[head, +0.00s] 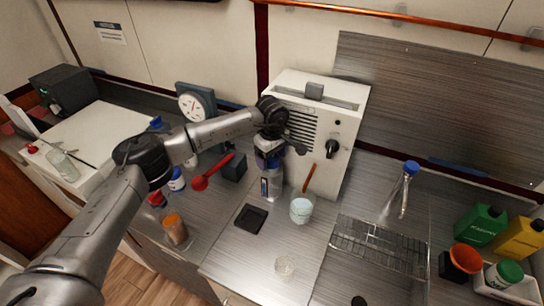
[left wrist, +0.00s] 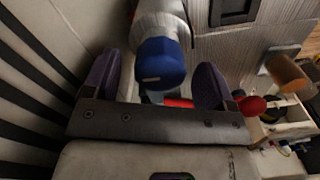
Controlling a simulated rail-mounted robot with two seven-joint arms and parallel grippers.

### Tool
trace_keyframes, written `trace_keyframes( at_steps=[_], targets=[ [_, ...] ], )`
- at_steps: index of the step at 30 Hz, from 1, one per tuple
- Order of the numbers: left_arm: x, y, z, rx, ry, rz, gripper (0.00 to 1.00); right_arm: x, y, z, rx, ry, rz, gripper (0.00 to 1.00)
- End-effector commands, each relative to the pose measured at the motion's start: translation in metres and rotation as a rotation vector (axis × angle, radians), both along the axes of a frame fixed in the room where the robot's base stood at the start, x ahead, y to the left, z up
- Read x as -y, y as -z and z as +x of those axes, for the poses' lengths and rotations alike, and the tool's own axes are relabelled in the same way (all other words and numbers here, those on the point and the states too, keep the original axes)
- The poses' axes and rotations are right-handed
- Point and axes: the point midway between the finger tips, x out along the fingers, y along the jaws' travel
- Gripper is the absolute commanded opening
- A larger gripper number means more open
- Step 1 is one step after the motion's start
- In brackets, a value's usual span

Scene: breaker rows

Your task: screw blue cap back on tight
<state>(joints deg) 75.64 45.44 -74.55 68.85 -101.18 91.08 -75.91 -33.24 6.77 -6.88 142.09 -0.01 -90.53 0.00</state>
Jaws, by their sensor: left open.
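A blue cap (left wrist: 160,62) sits on top of a pale bottle (left wrist: 158,20) in the left wrist view. In the head view the bottle (head: 271,186) stands upright on the metal counter in front of a white box-shaped unit, and my gripper hides its top. My left gripper (head: 269,150) is over the bottle's top. In the left wrist view its two dark fingers (left wrist: 158,78) are open, one on each side of the cap, with a gap showing on both sides. How tight the cap sits cannot be told. My right gripper is not in view.
The white unit (head: 318,125) with a black knob stands close behind the bottle. A red spoon-like tool (head: 212,174) lies to its left, a small light-blue cup (head: 301,209) to its right. A black square pad (head: 250,218) lies in front. A wire rack (head: 378,247) is at the right.

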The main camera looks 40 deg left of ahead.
Motion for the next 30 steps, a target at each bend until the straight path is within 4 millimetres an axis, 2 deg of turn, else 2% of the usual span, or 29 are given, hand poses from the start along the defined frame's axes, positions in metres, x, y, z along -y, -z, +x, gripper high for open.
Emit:
trace_keyframes(
  at_steps=[4,7,15,21,30],
  targets=[
    [0.0,-0.006,0.0,0.001,0.0,0.0,0.79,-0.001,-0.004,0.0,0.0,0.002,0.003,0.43],
    [0.0,-0.02,0.0,0.002,0.0,0.0,0.79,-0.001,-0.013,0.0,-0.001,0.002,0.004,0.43],
    [0.0,-0.075,0.0,0.003,0.0,0.0,0.79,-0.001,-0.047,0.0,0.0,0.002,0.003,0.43],
    [0.0,-0.109,0.0,0.001,0.0,0.0,0.79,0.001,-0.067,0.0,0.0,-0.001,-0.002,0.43],
    [0.0,-0.135,0.0,0.0,0.0,0.0,0.79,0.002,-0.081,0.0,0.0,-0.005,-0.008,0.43]
  ],
)
